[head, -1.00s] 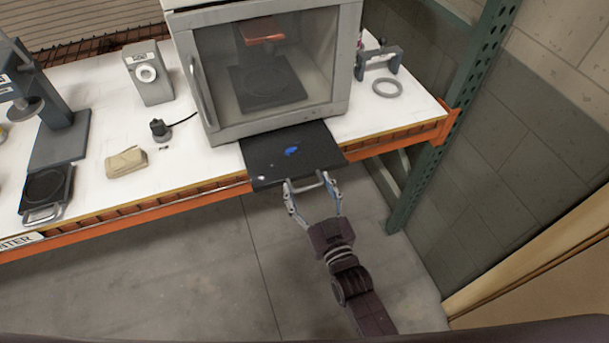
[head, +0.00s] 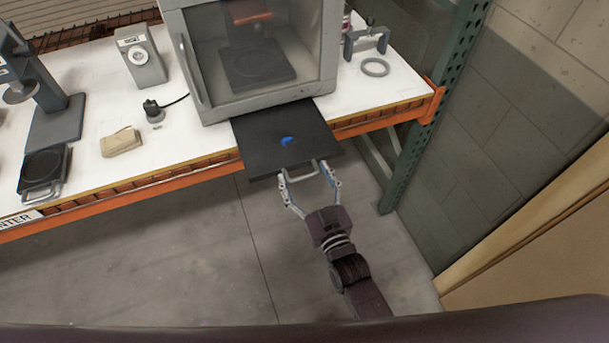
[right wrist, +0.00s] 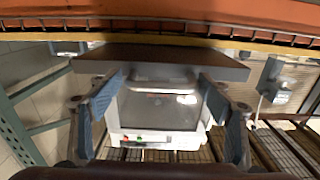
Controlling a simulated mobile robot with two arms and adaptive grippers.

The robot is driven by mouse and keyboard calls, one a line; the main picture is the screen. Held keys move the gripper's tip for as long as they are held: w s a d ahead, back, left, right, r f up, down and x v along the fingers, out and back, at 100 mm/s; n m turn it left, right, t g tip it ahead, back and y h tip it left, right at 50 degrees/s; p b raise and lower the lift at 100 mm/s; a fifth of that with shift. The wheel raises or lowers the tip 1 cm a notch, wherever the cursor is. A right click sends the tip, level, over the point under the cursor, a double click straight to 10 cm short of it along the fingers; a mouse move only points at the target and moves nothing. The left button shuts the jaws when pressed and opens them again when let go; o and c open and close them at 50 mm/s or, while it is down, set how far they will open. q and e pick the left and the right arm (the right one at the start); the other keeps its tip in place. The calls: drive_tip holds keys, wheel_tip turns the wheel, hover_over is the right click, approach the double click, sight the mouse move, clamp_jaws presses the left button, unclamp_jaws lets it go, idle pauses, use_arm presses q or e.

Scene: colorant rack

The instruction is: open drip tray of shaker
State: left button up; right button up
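The shaker (head: 262,62) is a grey cabinet with a glass door, standing on the white bench. Its black drip tray (head: 262,135) sticks out from under the cabinet, past the bench's front edge, with a blue spill (head: 287,141) on top. A pale handle (head: 302,175) is at the tray's front. My right gripper (head: 306,178) is at this handle, its fingers spread, one near each end. In the right wrist view the open fingers (right wrist: 160,92) flank the handle below the dark tray (right wrist: 160,60); contact is unclear. My left gripper is not in view.
On the bench (head: 195,140) stand a press-like device (head: 55,115), a grey box with a dial (head: 141,57), a beige block (head: 121,141) and a grey ring (head: 375,67). A green post (head: 425,130) rises at the right. The floor in front is clear.

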drive_tip(key=shift+s, duration=0.15)
drive_tip(key=v, duration=1.1)
drive_tip(key=shift+s+d, duration=0.2)
drive_tip(key=shift+s, duration=0.15)
drive_tip(key=s+d+f+g+h+b, duration=0.1)
drive_tip(key=s+d+f+g, duration=0.15)
drive_tip(key=f, duration=0.85)
drive_tip(key=s+d+f+g+h+b, duration=0.1)
drive_tip(key=s+f+g, duration=0.25)
drive_tip(key=f, duration=0.75)
drive_tip(key=s+d+f+g+h+b, duration=0.15)
drive_tip(key=s+f, duration=0.25)
drive_tip(key=f, duration=0.7)
drive_tip(key=s+d+f+g+h+b, duration=0.1)
drive_tip(key=s+d+f+g, duration=0.3)
drive_tip(key=s+f, duration=0.5)
drive_tip(key=s+d+f+m+g+h, duration=0.1)
drive_tip(key=s+d+f+g, duration=0.3)
drive_tip(key=s+d+f, duration=0.4)
drive_tip(key=s+f, duration=0.1)
drive_tip(key=s, duration=0.5)
drive_tip(key=shift+s+f+g+b, duration=0.35)
drive_tip(key=shift+b, duration=0.05)
